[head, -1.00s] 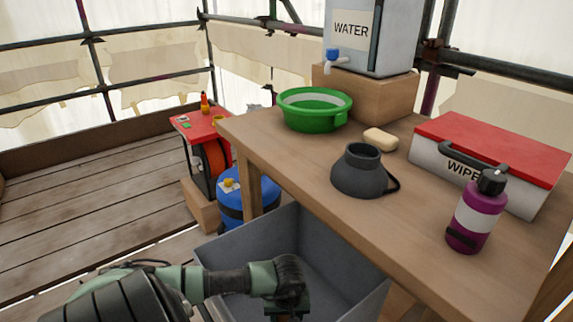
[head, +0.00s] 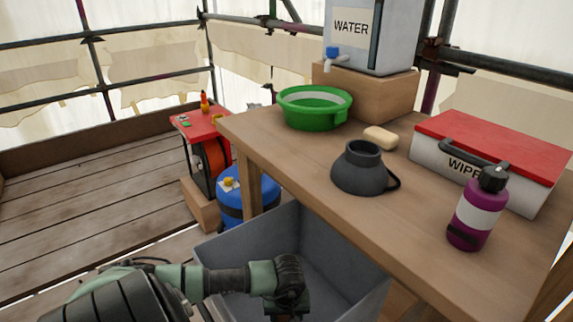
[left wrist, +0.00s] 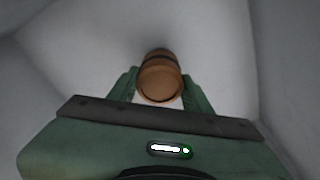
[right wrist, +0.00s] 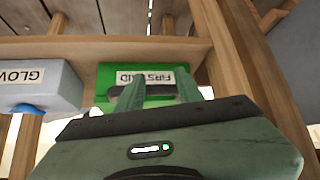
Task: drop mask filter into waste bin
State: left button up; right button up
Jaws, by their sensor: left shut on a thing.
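The mask filter (left wrist: 161,77) appears as a brown cylinder with a dark band in the left wrist view. My left gripper (left wrist: 160,92) is shut on it, one green finger on each side. The grey waste bin (head: 347,276) stands beside the table, and my left wrist is over its opening in the head view. The bin's pale walls surround the filter in the left wrist view. In the head view the filter is mostly hidden by my wrist. My right gripper (right wrist: 158,92) has its fingers apart and empty, in front of a green first aid box (right wrist: 150,74).
The wooden table (head: 290,149) carries a green basin (head: 313,118), a dark respirator-like piece (head: 359,174), soap (head: 380,138), a purple bottle (head: 475,213) and a wipes box (head: 490,150). A blue drum (head: 231,195) stands behind the bin. A gloves box (right wrist: 40,85) is near my right gripper.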

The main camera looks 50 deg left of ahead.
pick_arm(q)
jog(key=shift+f, duration=0.15)
pick_arm(e)
jog(key=shift+w+a+r+t, duration=0.15)
jog(key=shift+w+r+t, duration=0.25)
jog(key=shift+w, duration=0.25)
pick_arm(q)
jog(key=shift+f+b, duration=0.1)
jog(key=shift+b, duration=0.2)
pick_arm(e)
jog(key=shift+a, duration=0.15)
pick_arm(q)
jog(key=o, duration=1.4)
jog(key=shift+c, duration=0.2)
